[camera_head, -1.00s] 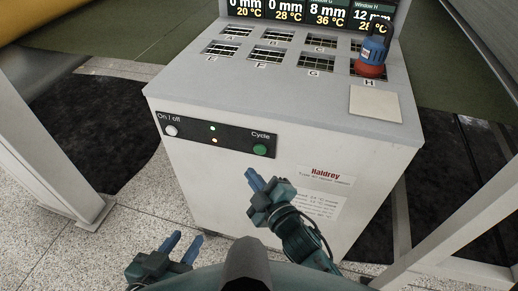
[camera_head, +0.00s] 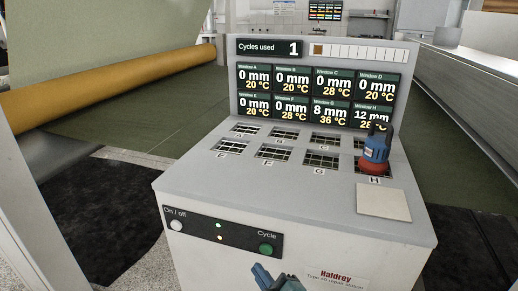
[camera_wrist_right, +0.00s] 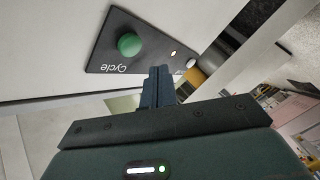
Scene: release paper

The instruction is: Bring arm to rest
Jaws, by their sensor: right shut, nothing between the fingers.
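My right gripper (camera_head: 263,276) shows at the bottom edge of the head view, in front of the machine's front face and just below the green Cycle button (camera_head: 266,249). Its blue fingers (camera_wrist_right: 158,86) are shut together with nothing between them in the right wrist view. The Cycle button (camera_wrist_right: 129,44) lies up and to the left of the fingertips there, apart from them. Most of my right arm is out of the head view. My left gripper is not in view.
The grey machine (camera_head: 300,205) has windows on top and a display panel (camera_head: 318,95) reading 1 cycle used. A blue and red device (camera_head: 376,150) stands by window H, behind a pale square plate (camera_head: 383,204). A yellow roll (camera_head: 110,88) lies behind at left.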

